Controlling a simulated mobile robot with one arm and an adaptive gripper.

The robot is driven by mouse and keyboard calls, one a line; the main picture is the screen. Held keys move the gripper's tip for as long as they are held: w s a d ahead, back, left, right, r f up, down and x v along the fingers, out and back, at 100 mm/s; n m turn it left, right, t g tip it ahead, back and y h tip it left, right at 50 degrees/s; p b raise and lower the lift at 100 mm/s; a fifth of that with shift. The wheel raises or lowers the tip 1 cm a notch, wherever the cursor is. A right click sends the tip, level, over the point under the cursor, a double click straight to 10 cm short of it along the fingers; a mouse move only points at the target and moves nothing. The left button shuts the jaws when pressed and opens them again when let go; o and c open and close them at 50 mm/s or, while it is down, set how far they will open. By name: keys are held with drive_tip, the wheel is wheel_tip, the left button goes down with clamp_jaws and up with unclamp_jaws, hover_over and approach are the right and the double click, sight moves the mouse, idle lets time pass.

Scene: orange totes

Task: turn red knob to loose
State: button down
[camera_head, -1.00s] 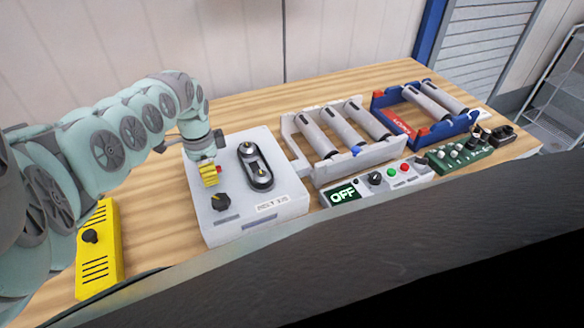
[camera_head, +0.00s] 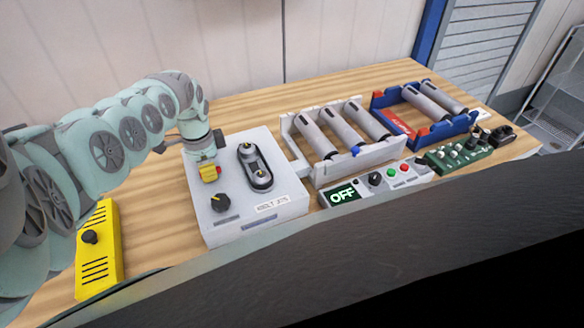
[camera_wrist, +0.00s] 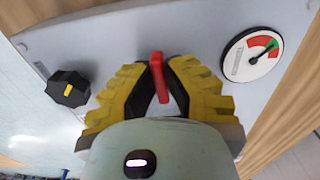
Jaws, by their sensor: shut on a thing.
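The red knob (camera_wrist: 158,75) shows in the wrist view as a narrow red bar between the yellow fingertips of my gripper (camera_wrist: 158,80). My gripper is shut on it. In the head view my gripper (camera_head: 209,173) is at the upper left of the white box (camera_head: 255,219), and only a bit of red shows beside the yellow fingers. A round gauge (camera_wrist: 251,55) with a red and green band sits right of the gripper in the wrist view; its needle points up and right, near the green part. The marking around the knob is hidden.
A black knob (camera_head: 220,203) and a black belt unit (camera_head: 256,167) are on the same box. A white roller frame (camera_head: 350,173), a blue roller frame (camera_head: 440,134) and an OFF display (camera_head: 343,195) stand right. A yellow box (camera_head: 98,255) lies left.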

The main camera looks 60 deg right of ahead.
drive_tip(key=n, duration=0.5)
drive_tip(key=shift+s+a+f+n, duration=0.1)
drive_tip(key=shift+n, duration=0.2)
drive_tip(key=n+b, duration=0.1)
drive_tip(key=n, duration=0.2)
drive_tip(key=shift+s+f+n, duration=0.1)
drive_tip(key=shift+n, duration=0.3)
drive_tip(key=n+b, duration=0.3)
drive_tip(key=n, duration=0.2)
drive_tip(key=shift+s+f, duration=0.1)
drive_tip(key=shift+s, duration=0.05)
drive_tip(key=shift+n+b, duration=1.2)
drive_tip(key=shift+n, duration=0.4)
drive_tip(key=shift+r, duration=0.2)
drive_tip(key=c, duration=1)
unclamp_jaws()
